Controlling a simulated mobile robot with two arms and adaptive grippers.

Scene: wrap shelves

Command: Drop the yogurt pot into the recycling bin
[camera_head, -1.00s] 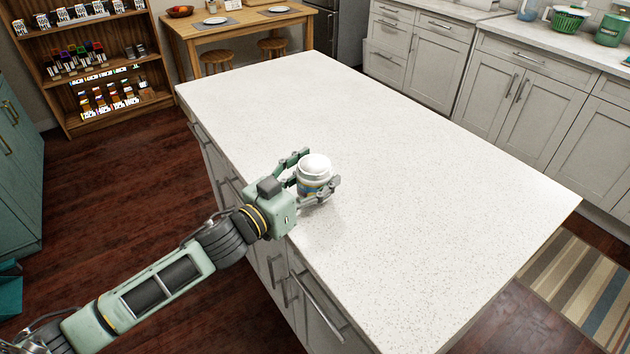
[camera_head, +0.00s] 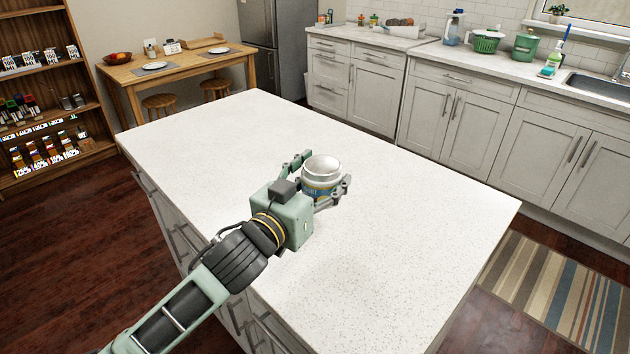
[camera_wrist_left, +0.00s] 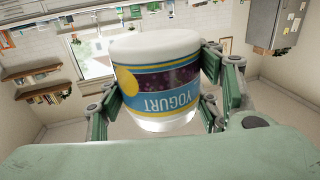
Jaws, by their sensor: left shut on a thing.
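The yogurt pot (camera_head: 322,178) is white with a blue and yellow band. My left gripper (camera_head: 321,187) is shut on it and holds it over the white island top, with its open-looking rim facing up in the head view. In the left wrist view the pot (camera_wrist_left: 160,80) sits between the two fingers of the left gripper (camera_wrist_left: 160,95), and its YOGURT label appears upside down. I cannot tell the exact gap between pot and island. My right gripper is not in view. No recycling bin is clearly seen.
The white island (camera_head: 390,250) is otherwise bare. A striped rug (camera_head: 555,290) lies right of it. A wooden table (camera_head: 180,70) and shelf (camera_head: 45,90) stand at the back left.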

